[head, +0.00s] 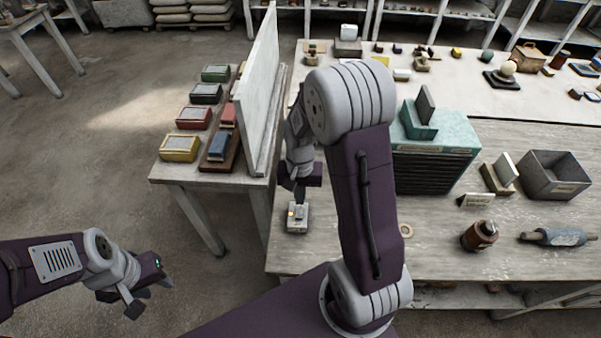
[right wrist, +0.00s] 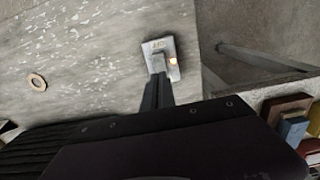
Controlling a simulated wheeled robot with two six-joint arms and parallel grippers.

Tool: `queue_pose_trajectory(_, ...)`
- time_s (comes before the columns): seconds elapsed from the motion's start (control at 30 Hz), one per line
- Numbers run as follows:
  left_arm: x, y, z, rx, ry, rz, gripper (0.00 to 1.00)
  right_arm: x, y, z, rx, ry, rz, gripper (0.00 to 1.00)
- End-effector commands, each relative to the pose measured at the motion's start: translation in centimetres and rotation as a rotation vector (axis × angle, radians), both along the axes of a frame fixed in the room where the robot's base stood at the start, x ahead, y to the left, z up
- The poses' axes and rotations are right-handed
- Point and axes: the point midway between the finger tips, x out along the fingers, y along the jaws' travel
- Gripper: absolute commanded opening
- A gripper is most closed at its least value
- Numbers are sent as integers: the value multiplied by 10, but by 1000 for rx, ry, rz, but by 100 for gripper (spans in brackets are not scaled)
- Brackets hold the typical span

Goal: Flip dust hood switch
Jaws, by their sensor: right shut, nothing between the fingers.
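The dust hood switch is a small pale box (head: 297,226) near the table's left edge, with an orange light on its face. It also shows in the right wrist view as a grey plate (right wrist: 160,46), its orange light glowing beside the fingertips. My right gripper (head: 299,200) is shut and empty, pointing down at the switch. In the right wrist view its closed fingers (right wrist: 158,78) cover part of the plate; I cannot tell if they touch it. The lever is not clearly visible. My left gripper (head: 149,295) is open and empty, above the floor at lower left.
A white upright panel (head: 259,95) stands left of my right arm, by a side table with several coloured boxes (head: 180,148).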

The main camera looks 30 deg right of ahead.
Motion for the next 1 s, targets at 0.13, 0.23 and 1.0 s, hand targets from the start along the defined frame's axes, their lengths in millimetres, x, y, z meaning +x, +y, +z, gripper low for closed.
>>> queue_pose_trajectory(0.13,0,0,2,0,0,0,36,6,-3,40,-1,-9,0,0)
queue_pose_trajectory(0.23,0,0,4,0,0,0,36,8,-4,62,-1,-8,0,0)
queue_pose_trajectory(1.0,0,0,5,0,0,0,36,10,-6,98,-1,-1,0,0)
